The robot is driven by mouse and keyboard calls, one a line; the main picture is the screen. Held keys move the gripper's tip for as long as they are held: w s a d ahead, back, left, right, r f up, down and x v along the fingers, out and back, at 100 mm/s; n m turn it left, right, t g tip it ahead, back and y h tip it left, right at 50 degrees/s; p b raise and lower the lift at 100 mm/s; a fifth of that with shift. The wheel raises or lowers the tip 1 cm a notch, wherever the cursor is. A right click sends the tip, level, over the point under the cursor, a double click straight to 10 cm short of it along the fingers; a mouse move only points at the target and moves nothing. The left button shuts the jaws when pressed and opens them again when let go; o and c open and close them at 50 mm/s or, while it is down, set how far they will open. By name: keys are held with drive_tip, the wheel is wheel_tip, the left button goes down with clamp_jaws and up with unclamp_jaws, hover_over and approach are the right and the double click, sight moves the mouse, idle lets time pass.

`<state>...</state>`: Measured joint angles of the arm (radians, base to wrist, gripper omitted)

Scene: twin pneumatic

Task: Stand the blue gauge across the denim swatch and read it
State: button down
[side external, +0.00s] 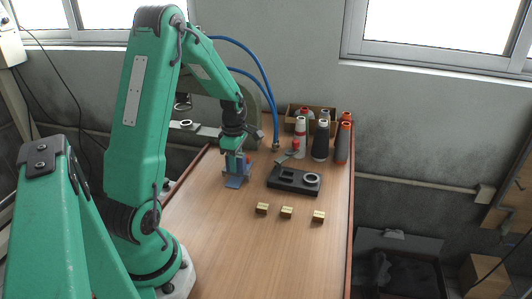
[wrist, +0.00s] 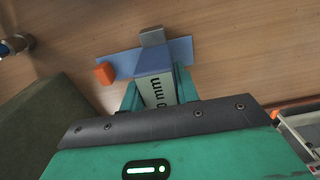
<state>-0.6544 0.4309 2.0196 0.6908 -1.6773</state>
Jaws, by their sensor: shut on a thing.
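My gripper (side external: 236,160) is low over the left far part of the table. In the wrist view, my gripper (wrist: 158,92) is shut on the blue gauge (wrist: 154,72), with a finger on each side. The gauge has a pale label with "mm" and part of a figure. The denim swatch (wrist: 181,50) is a flat blue strip beneath it, and it also shows in the side view (side external: 236,183). An orange block (wrist: 104,73) and a grey block (wrist: 152,36) are at the swatch. I cannot tell whether the gauge touches the cloth.
A black holder (side external: 294,181) with a pale ring is to the right. Several thread spools (side external: 320,142) and a wooden box (side external: 296,112) stand behind it. Three brass blocks (side external: 286,212) lie in front. A dark green body (wrist: 45,125) is close at left in the wrist view. The near table is clear.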

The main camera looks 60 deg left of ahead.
drive_tip(key=shift+f, duration=0.3)
idle(0.5)
drive_tip(key=c, duration=1)
unclamp_jaws()
drive_tip(key=shift+o, duration=0.2)
